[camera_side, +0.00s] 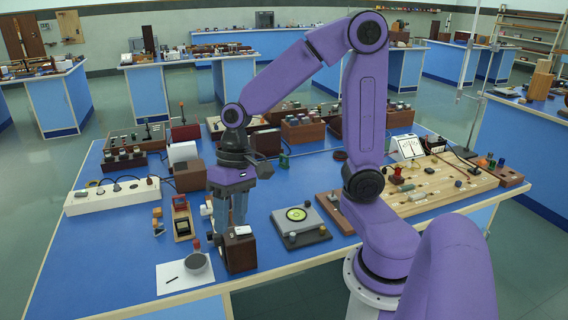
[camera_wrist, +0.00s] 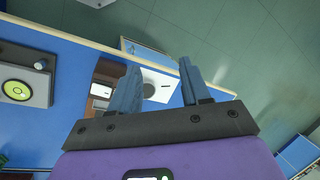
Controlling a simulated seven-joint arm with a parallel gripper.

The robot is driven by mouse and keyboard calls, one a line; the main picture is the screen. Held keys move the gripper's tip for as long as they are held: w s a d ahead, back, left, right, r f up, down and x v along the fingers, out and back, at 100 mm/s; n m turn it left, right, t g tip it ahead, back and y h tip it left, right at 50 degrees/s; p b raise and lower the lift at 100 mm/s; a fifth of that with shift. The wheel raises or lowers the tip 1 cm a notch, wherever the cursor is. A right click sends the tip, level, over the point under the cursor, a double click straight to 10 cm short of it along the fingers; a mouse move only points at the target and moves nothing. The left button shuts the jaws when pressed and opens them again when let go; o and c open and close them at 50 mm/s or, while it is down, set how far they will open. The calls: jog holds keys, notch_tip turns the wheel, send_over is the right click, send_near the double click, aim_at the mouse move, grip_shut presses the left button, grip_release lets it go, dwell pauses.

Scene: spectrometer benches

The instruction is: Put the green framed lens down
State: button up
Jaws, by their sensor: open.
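A small green framed piece (camera_side: 284,160), which looks like the green framed lens, stands upright on the blue bench, behind and to the right of my gripper. A bit of green also shows at the lower left edge of the wrist view (camera_wrist: 3,158). My gripper (camera_side: 237,222) points down near the front of the bench, close above or behind a dark brown box (camera_side: 240,252). In the wrist view its two blue-grey fingers (camera_wrist: 158,76) are apart with nothing held between them. The lens is well clear of the fingers.
A grey plate with a green disc (camera_side: 299,217) lies right of the brown box. White paper with a grey dish (camera_side: 185,275) is at the front left. A white power strip (camera_side: 112,195) and a wooden circuit board (camera_side: 440,190) flank the work. Bare blue bench surrounds the lens.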

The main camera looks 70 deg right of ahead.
jog(key=w+d+m+t+y, duration=0.1)
jog(key=w+d+m+t, duration=0.1)
jog(key=w+d+m, duration=0.55)
jog(key=w+d+f+m+t, duration=0.2)
jog(key=w+d+m, duration=0.45)
jog(key=d, duration=0.45)
jog(key=w+d+f+m+t, duration=0.25)
jog(key=w+d+m, duration=0.35)
jog(key=d+m, duration=0.3)
jog(key=s+d+f+m+t+h, duration=0.1)
jog(key=s+d+f+m+h, duration=0.3)
jog(key=d, duration=0.7)
jog(key=s+d+m+h, duration=0.1)
jog(key=s+d+m, duration=0.5)
jog(key=d, duration=0.6)
jog(key=s+d+f+m+t+h, duration=0.15)
jog(key=s+d+m+h, duration=0.35)
jog(key=d, duration=0.6)
jog(key=y, duration=0.2)
send_near(284, 155)
jog(key=shift+m, duration=0.4)
jog(key=x, duration=0.4)
jog(key=shift+d+f, duration=0.2)
jog(key=shift+d, duration=0.15)
jog(key=shift+a+x, duration=0.15)
jog(key=shift+x, duration=0.8)
jog(key=shift+a+x, duration=0.2)
jog(key=shift+x, duration=1.85)
